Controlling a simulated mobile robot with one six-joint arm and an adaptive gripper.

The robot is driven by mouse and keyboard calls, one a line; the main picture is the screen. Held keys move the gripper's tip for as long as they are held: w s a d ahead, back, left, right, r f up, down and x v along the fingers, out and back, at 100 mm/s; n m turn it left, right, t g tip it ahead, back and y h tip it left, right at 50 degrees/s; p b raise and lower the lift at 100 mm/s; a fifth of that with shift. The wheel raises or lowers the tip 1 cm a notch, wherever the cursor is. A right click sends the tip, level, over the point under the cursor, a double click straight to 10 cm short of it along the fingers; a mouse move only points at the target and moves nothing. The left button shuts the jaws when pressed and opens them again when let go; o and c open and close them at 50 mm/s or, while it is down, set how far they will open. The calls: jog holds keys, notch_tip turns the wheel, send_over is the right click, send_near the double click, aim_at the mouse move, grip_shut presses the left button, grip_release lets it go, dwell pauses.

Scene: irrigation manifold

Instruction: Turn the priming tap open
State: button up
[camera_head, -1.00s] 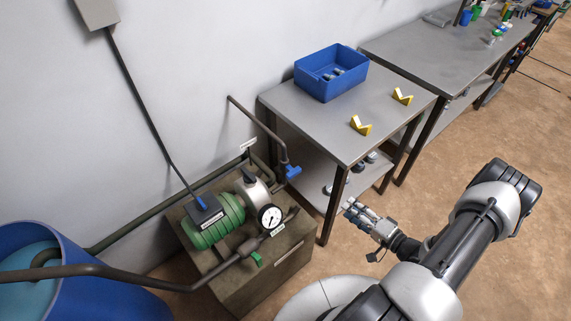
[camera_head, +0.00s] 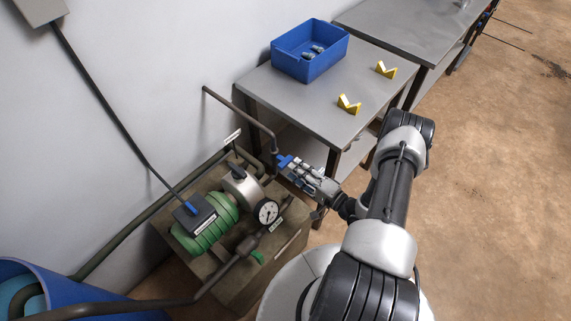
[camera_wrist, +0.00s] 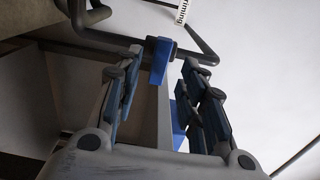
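The priming tap's blue handle (camera_head: 284,160) sits at the lower end of a dark pipe, right of the pump. In the wrist view the blue handle (camera_wrist: 160,58) stands between my fingertips, close to the left ones. My gripper (camera_head: 291,168) is open at the handle, its fingers on either side of it. In the wrist view my gripper (camera_wrist: 164,65) shows a gap on the right of the handle. I cannot tell whether a finger touches it. A label ending in "rming" (camera_wrist: 182,12) is partly cut off at the top.
The green pump (camera_head: 207,218) and a pressure gauge (camera_head: 267,211) stand on a block, left of my gripper. A green-handled tap (camera_head: 257,257) is below the gauge. A grey table (camera_head: 330,108) with a blue bin (camera_head: 310,62) and yellow V-shaped holders (camera_head: 348,104) stands behind.

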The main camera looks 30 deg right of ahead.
aim_at(285, 161)
jog(key=b+x, duration=0.1)
jog(key=x, duration=0.4)
jog(key=shift+w+a, duration=0.1)
jog(key=shift+w, duration=0.2)
jog(key=shift+c, duration=0.4)
grip_shut()
